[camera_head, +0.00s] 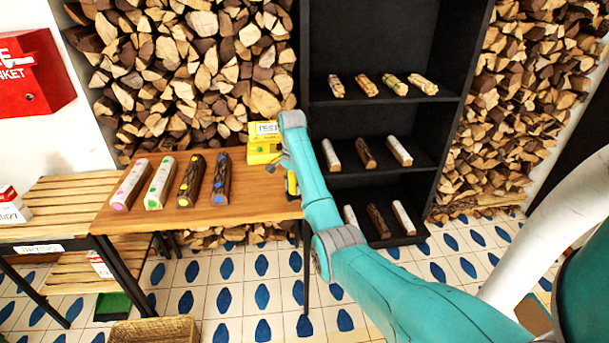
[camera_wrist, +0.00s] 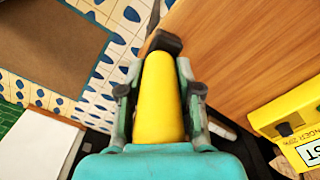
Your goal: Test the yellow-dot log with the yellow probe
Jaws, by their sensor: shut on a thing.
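The yellow-dot log (camera_head: 192,176) lies on the wooden table, dark-barked, with its yellow-marked end toward the front edge. It is between the green-dot log (camera_head: 160,182) and the blue-dot log (camera_head: 221,178). My gripper (camera_head: 289,172) is at the table's right end, well to the right of the logs. In the wrist view, my gripper (camera_wrist: 160,95) is shut on the yellow probe (camera_wrist: 158,98).
The pink-dot log (camera_head: 130,184) lies leftmost on the table (camera_head: 255,207). A slatted rack (camera_head: 60,200) stands to the left. A black shelf (camera_head: 440,97) with logs and small bundles is behind my arm. The table's front right is clear.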

